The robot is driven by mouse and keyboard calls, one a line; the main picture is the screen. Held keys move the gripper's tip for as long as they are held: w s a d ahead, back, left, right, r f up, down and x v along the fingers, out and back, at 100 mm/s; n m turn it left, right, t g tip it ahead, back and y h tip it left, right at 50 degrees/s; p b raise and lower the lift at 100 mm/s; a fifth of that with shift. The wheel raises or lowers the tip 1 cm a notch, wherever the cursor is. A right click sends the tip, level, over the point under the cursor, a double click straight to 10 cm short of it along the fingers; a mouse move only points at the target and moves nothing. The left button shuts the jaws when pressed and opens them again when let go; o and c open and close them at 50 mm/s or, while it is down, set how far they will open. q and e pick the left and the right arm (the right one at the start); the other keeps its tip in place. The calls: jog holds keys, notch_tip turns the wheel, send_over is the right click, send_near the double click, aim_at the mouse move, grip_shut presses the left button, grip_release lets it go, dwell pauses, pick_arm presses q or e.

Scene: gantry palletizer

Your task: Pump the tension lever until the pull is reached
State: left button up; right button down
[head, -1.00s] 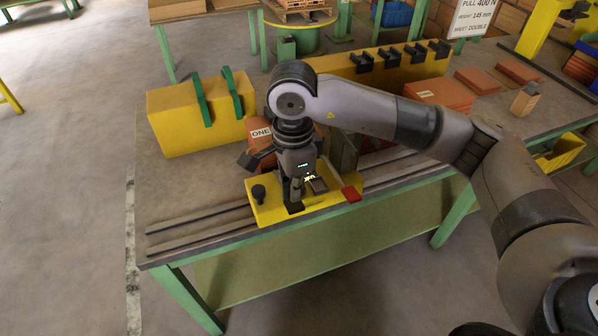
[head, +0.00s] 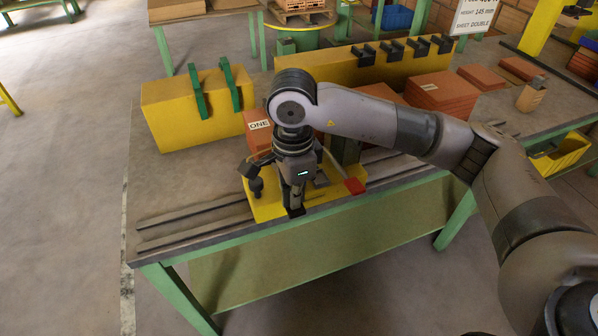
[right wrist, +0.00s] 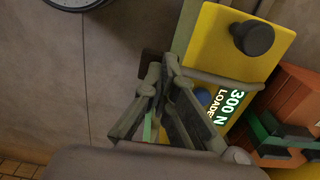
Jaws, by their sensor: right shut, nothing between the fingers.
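The yellow tension tool (head: 266,208) sits at the front edge of the bench, in front of a package marked ONE (head: 259,125). It has a black knob (head: 256,188) at its left and a red end piece (head: 354,186) at its right. I cannot tell which part is the lever. In the right wrist view the tool's display (right wrist: 226,108) reads 300 N and a partly hidden LOADED. My right gripper (head: 297,208) is shut and empty, pointing down at the tool's front edge; its fingers (right wrist: 160,72) show beside the tool. My left gripper is out of view.
A yellow block with green straps (head: 170,112) stands at the back left. Stacked orange-brown packs (head: 440,95) lie to the right. Flat rails (head: 195,222) run along the bench's front. A sign (head: 484,17) at the back reads HEIGHT 145 mm, SHEET DOUBLE; its top line is cut off.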

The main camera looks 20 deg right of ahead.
notch_tip(320, 180, down, 2)
jog(key=shift+f+b, duration=0.1)
jog(key=shift+b, duration=0.6)
jog(key=shift+r+p, duration=0.55)
jog(key=shift+r, duration=0.2)
notch_tip(320, 180, up, 6)
jog(key=p, duration=0.2)
jog(key=shift+p, duration=0.3)
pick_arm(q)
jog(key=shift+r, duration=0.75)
pick_arm(e)
jog(key=shift+f, duration=0.1)
